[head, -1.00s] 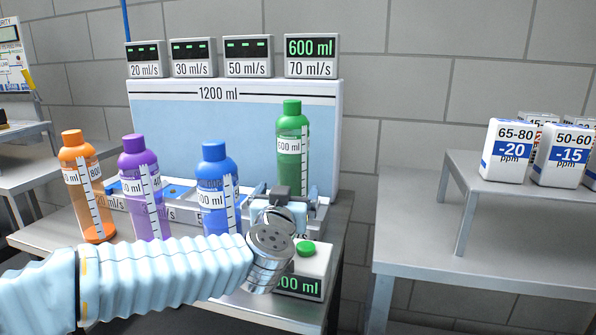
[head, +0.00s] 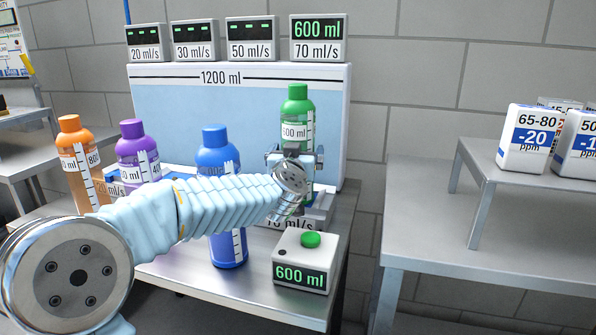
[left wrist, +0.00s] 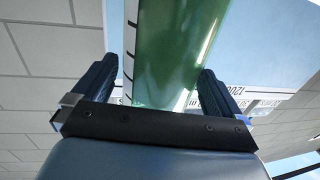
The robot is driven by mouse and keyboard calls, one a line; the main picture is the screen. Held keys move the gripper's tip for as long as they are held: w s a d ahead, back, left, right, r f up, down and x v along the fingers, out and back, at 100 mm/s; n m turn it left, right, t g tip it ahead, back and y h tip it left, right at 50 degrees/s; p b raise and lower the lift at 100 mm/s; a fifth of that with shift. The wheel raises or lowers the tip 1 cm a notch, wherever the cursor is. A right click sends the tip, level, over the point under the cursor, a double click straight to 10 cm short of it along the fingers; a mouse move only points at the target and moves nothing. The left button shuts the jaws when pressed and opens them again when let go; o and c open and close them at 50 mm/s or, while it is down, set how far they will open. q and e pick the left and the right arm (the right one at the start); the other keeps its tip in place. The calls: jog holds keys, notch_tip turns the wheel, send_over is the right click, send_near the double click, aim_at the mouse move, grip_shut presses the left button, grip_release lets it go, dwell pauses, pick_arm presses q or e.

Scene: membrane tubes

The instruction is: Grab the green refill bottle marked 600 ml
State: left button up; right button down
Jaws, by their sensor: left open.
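The green bottle (head: 296,108) stands upright at the right end of the dispenser. Its label reads 600 ml. In the left wrist view the green bottle (left wrist: 172,50) fills the space between my two fingers. My left gripper (head: 295,158) is open in front of and around the bottle's middle, one finger on each side. In the left wrist view my left gripper (left wrist: 160,88) shows small gaps beside the bottle. The gripper and wrist hide part of the bottle's lower half. My right gripper is not in view.
Orange (head: 70,160), purple (head: 135,150) and blue (head: 216,150) bottles stand left of the green one; my left arm crosses in front of the blue one. A box with a green button (head: 303,270) reads 600 ml. A panel (head: 165,110) rises behind.

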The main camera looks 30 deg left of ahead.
pick_arm(q)
jog(key=shift+x, duration=1)
jog(key=shift+c, duration=0.5)
jog(key=c, duration=1.2)
jog(key=shift+r, duration=0.15)
jog(key=c, duration=0.4)
